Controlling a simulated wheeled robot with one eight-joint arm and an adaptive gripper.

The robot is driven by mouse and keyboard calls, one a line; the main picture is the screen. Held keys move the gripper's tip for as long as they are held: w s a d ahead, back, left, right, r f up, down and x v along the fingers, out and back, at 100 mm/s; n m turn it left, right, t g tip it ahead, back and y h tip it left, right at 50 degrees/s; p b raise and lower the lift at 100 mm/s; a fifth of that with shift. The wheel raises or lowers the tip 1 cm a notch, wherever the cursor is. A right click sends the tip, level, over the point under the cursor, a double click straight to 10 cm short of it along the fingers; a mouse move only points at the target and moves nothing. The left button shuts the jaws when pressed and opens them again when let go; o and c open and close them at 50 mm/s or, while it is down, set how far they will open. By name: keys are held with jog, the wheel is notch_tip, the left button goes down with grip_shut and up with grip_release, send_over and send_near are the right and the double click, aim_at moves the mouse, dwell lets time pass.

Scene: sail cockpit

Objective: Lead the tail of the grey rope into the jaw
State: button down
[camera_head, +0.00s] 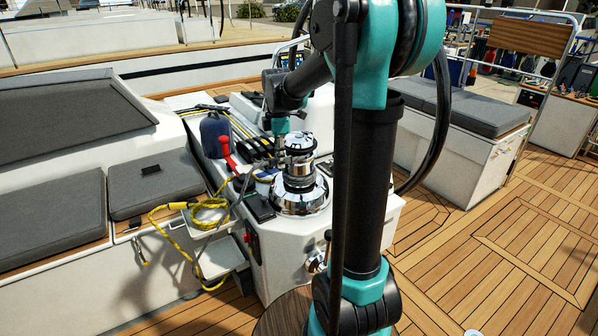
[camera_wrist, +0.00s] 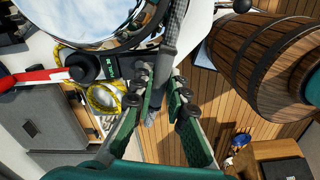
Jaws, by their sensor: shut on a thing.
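The chrome winch (camera_head: 300,190) stands upright on the white console; its bright round top fills the upper left of the wrist view (camera_wrist: 85,22). The jaw's slot cannot be made out clearly. The grey rope (camera_wrist: 174,28) comes down from the upper edge of the wrist view, beside the winch's rim, and passes between my fingers. My gripper (camera_wrist: 161,86) is shut on the grey rope, and a short tail (camera_wrist: 150,116) hangs out below the fingertips. In the head view my wrist is behind and left of the winch, and the fingers and rope are hard to see.
A red handle (camera_head: 227,152) and a blue jug (camera_head: 214,134) stand left of the winch. Yellow rope (camera_head: 207,212) lies coiled over the console's left side. A wooden barrel (camera_wrist: 262,62) is right of my gripper in the wrist view. Teak deck (camera_head: 500,240) at right is clear.

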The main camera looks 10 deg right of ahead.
jog(key=c, duration=1.4)
grip_release()
jog(key=shift+c, duration=0.2)
jog(key=shift+o, duration=0.6)
jog(key=o, duration=0.4)
jog(key=shift+c, duration=0.2)
jog(key=shift+r, duration=4.5)
